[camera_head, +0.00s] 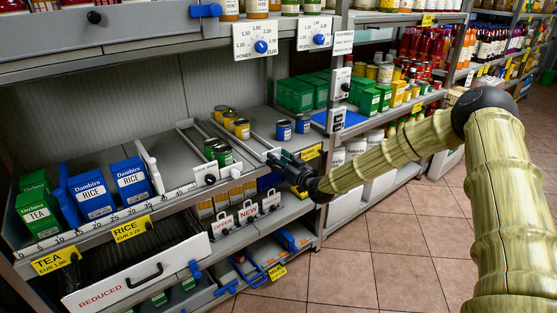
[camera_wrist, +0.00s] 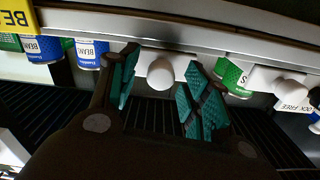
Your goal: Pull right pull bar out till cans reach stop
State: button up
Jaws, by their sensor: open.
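The right pull bar (camera_head: 255,139) ends at the front edge, by my gripper (camera_head: 273,157). In the wrist view its round white knob (camera_wrist: 160,74) sits between the two teal fingers of my open gripper (camera_wrist: 156,92). I see no clear contact. The left pull bar (camera_head: 203,137) stands beside green cans (camera_head: 222,155). A white knob (camera_wrist: 288,84) near a lock/free plate shows in the wrist view.
Blue bean cans (camera_head: 283,130) stand right of the right bar, and also show in the wrist view (camera_wrist: 90,54). Rice boxes (camera_head: 91,194) and tea boxes (camera_head: 38,213) stand left. A lower shelf holds signs (camera_head: 248,212). The tiled floor (camera_head: 395,245) is clear.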

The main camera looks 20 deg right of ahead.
jog(key=shift+w+a, duration=0.1)
jog(key=shift+w, duration=0.1)
grip_shut()
